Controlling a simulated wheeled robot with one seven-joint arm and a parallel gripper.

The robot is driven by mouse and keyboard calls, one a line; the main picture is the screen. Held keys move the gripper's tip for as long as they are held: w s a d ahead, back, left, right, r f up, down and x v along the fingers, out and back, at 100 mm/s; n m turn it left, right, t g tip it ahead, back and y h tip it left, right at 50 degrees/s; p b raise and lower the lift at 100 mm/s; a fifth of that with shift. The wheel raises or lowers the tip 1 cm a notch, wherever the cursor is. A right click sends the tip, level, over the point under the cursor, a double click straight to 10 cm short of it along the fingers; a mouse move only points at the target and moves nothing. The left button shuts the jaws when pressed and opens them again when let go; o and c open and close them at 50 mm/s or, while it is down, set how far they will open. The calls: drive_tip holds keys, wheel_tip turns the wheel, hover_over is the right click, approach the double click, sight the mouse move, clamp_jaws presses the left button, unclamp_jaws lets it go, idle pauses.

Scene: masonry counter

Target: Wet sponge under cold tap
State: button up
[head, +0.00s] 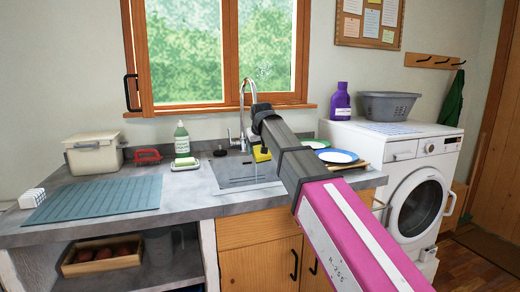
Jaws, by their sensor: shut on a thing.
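A yellow sponge (262,154) shows below the end of my arm, over the sink (238,183). My gripper (257,145) is shut on the sponge, though its fingers are mostly hidden by my own dark arm link. The chrome tap (243,98) rises behind the sink, and its curved spout is close to the end of my arm. The arm hides part of the spout and the right side of the sink. I cannot tell whether water runs or whether the sponge is wet.
A teal drying mat (95,198) and a cream bin (93,154) are farther left. Plates (337,156) lie right of my arm, before the washing machine (415,180).

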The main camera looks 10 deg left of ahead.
sight(260, 155)
drive_tip(key=w+a+f, duration=0.1)
drive_tip(key=w+a, duration=0.1)
drive_tip(key=w, duration=0.6)
drive_tip(key=shift+a+f, duration=0.35)
idle(0.5)
drive_tip(key=shift+s+d, duration=0.4)
drive_tip(key=shift+s, duration=0.85)
drive_tip(key=shift+s+d, duration=0.45)
drive_tip(key=shift+s, duration=0.8)
drive_tip(key=shift+s+d, duration=0.4)
drive_tip(key=shift+s, duration=0.85)
drive_tip(key=shift+s+r, duration=0.1)
drive_tip(key=shift+s+d+r, duration=0.25)
drive_tip(key=shift+s+r, duration=0.4)
drive_tip(key=shift+s, duration=0.1)
drive_tip(key=shift+s+d+r, duration=0.3)
drive_tip(key=shift+s+r, duration=0.3)
drive_tip(key=shift+s, duration=0.2)
drive_tip(key=shift+s+d+r, duration=0.25)
drive_tip(key=shift+s+r, duration=0.4)
drive_tip(key=shift+s, duration=0.1)
